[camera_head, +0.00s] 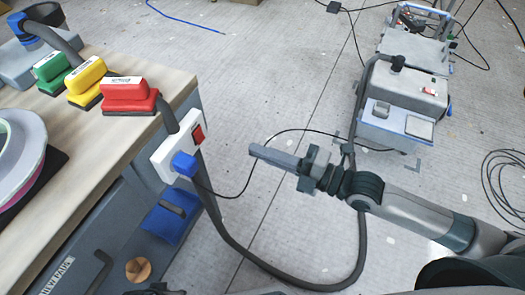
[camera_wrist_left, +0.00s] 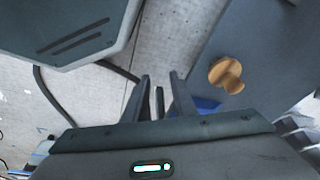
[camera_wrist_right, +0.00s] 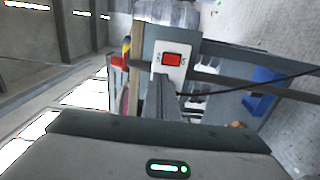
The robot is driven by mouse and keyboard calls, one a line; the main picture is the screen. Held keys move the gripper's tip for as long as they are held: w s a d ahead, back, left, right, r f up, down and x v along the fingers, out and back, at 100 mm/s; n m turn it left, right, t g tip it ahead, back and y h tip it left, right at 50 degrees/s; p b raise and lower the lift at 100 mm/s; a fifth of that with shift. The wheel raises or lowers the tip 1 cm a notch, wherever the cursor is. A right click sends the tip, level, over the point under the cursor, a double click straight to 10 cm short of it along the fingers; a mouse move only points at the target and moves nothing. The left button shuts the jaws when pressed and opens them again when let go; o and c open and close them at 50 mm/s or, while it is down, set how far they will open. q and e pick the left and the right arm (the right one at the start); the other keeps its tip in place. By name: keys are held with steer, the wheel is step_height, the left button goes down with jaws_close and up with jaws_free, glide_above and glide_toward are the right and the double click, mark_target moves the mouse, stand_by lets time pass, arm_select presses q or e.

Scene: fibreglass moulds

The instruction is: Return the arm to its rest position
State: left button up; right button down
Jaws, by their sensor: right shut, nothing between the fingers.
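My right arm reaches in from the right in the head view. Its gripper (camera_head: 256,151) is shut and empty, held over the floor to the right of the workbench. In the right wrist view its fingers (camera_wrist_right: 163,100) lie together, with the white socket box and its red switch beyond them. My left gripper (camera_wrist_left: 160,90) shows in the left wrist view with its two fingers apart and no held object visible between them. It points down past the cabinet front; in the head view I cannot make it out clearly.
The workbench (camera_head: 150,75) carries green, yellow and red sanding blocks (camera_head: 128,94). A socket box (camera_head: 172,150) with a blue plug is on its side. A wooden knob (camera_head: 138,270) is on the cabinet. A hose loops across the floor to a grey machine (camera_head: 403,90).

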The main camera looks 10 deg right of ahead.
arm_select(q)
steer(key=shift+s+d+f, duration=0.1)
steer(key=shift+s+f, duration=0.05)
steer(key=shift+f, duration=0.05)
arm_select(e)
steer(key=shift+w+f, duration=0.1)
